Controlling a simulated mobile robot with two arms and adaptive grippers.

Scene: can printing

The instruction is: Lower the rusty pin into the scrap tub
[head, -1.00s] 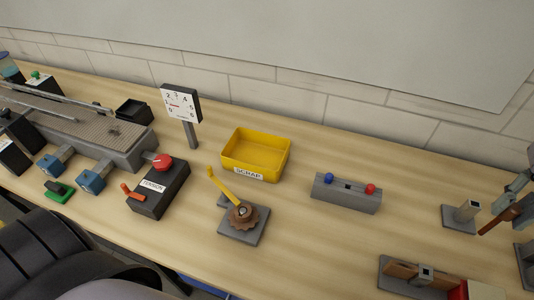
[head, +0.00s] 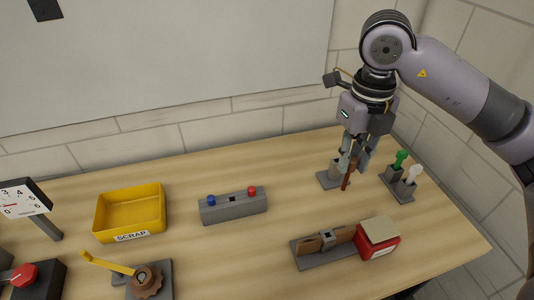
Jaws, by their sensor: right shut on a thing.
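The rusty pin (head: 347,179) is a thin reddish-brown rod, held roughly upright with a slight tilt. My right gripper (head: 353,156) is shut on it, its arm reaching in from the right. The pin is just right of a small grey stand (head: 330,180) and partly overlaps it in the head view. I cannot tell whether the pin's lower end touches the table. The scrap tub (head: 132,207) is a yellow open box labelled SCRAP at the left, and it looks empty. My left gripper is not in view.
A grey block with blue and red knobs (head: 233,207) stands between tub and pin. A holder with green and white pegs (head: 399,188) is at the right. A brown clamp fixture (head: 328,244) and red box (head: 377,240) are in front. A yellow-handled crank (head: 143,278) stands before the tub.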

